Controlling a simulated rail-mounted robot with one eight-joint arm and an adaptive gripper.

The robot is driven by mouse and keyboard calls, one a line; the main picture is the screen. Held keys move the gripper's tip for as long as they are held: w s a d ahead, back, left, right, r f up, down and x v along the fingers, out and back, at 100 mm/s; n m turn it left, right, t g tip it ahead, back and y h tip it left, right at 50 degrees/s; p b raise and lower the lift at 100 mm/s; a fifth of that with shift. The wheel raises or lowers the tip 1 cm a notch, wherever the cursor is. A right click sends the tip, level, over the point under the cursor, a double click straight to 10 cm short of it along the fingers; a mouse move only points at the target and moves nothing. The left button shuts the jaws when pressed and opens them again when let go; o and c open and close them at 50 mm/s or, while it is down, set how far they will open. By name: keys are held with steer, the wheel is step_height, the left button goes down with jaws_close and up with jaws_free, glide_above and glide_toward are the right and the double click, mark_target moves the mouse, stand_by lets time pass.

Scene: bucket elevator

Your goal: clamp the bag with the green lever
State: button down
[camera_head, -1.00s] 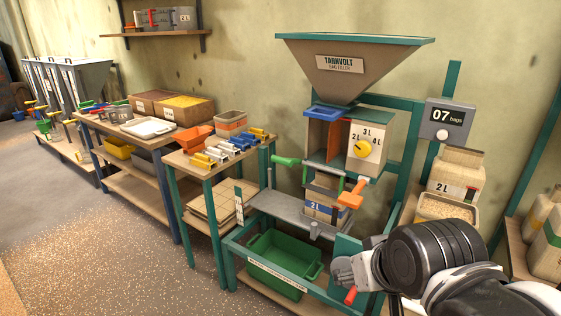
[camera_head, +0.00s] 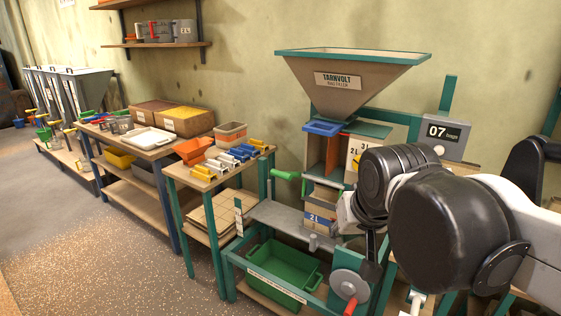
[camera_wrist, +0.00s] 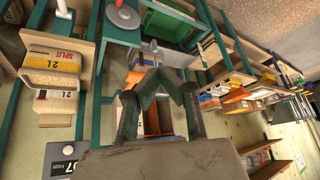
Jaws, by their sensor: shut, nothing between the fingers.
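The green lever (camera_head: 286,175) sticks out to the left of the bag filler, under its blue-rimmed spout. The bag (camera_head: 320,215), with a blue 2 L label, stands upright on the grey shelf below the spout. My gripper (camera_head: 371,268) is in front of the filler, right of the bag and apart from the green lever. My arm hides much of it in the head view. In the wrist view my gripper (camera_wrist: 166,72) is shut and empty, its fingers pointing at the filler. I cannot make out the green lever there.
A crank wheel (camera_head: 350,285) with a red handle sits low at the front. A green bin (camera_head: 283,270) lies under the grey shelf (camera_head: 283,219). A bench with coloured scoops (camera_head: 221,162) stands left. The counter (camera_head: 444,132) reads 07 bags.

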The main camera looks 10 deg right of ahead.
steer(key=w+r+m+g+p, duration=0.15)
steer(key=w+r+p, duration=0.25)
steer(key=w+r, duration=0.7)
steer(key=w+a+m+g+h+p, duration=0.15)
steer(key=w+p, duration=0.25)
steer(key=w, duration=0.8)
steer(key=w+a+m+p, duration=0.2)
steer(key=w+p, duration=0.1)
steer(key=w, duration=0.9)
steer(key=w+a+f+m+p, duration=0.2)
steer(key=w+f+p, duration=0.3)
steer(key=w, duration=0.6)
steer(key=shift+g+h, duration=0.35)
steer(key=shift+g, duration=0.05)
steer(key=x, duration=0.9)
steer(key=shift+s+a+f+p, duration=0.1)
steer(key=shift+a+f+p, duration=0.15)
steer(key=shift+p, duration=0.05)
steer(key=f, duration=0.3)
steer(key=shift+s+a+f+p, duration=0.1)
steer(key=shift+s+a+p, duration=0.2)
steer(key=shift+s+p, duration=0.1)
steer(key=shift+s+a+f, duration=0.15)
steer(key=shift+f, duration=0.5)
steer(key=shift+f, duration=0.1)
